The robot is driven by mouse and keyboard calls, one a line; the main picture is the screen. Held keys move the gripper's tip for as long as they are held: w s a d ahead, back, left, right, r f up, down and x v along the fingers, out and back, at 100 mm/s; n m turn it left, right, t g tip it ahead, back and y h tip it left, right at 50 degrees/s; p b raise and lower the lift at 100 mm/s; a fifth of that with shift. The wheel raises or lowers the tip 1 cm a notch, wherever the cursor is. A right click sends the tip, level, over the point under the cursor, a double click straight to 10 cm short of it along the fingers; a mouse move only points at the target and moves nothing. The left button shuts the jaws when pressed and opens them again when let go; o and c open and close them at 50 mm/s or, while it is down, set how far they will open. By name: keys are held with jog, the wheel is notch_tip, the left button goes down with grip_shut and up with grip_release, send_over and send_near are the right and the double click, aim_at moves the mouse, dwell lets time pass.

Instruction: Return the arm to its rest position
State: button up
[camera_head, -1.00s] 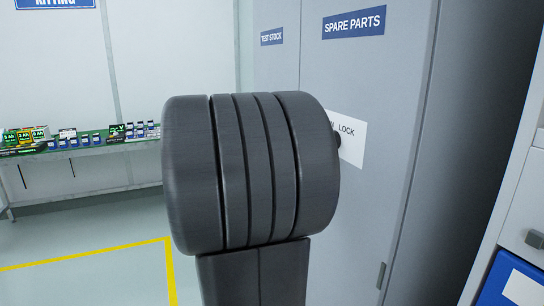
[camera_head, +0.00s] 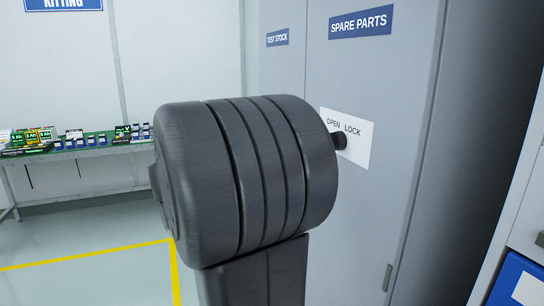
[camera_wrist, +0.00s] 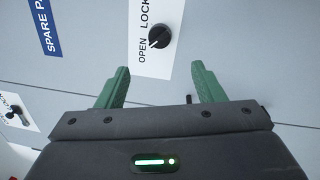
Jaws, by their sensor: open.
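My gripper (camera_wrist: 158,88) shows in the wrist view with its two green fingers spread apart and nothing between them. It faces the grey cabinet door, with the black lock knob (camera_wrist: 160,35) and its white OPEN/LOCK label (camera_wrist: 152,58) just beyond the fingertips; the gap to the door is hard to judge. In the head view my dark arm joint fills the middle and hides the gripper. The knob (camera_head: 339,140) and label (camera_head: 357,152) show just right of that joint.
The grey cabinet (camera_head: 385,95), marked SPARE PARTS, stands close in front and looks shut. A bench (camera_head: 90,153) with boxes and small packs stands at the back left. Floor with a yellow line (camera_head: 90,255) is clear at left. A drawer unit (camera_head: 525,225) stands at the right edge.

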jog(key=shift+d, duration=0.1)
jog(key=p+x, duration=0.1)
jog(key=x, duration=1.2)
jog(key=shift+w+d, duration=0.2)
jog(key=shift+d, duration=0.05)
jog(key=shift+r, duration=0.1)
jog(key=m+p, duration=0.1)
jog(key=m, duration=0.6)
jog(key=m+g+p, duration=0.1)
jog(key=m, duration=0.6)
jog(key=shift+w+m+g+p, duration=0.15)
jog(key=shift+m+g+p, duration=0.15)
jog(key=shift+m+p, duration=0.1)
dwell(2.1)
dwell(0.4)
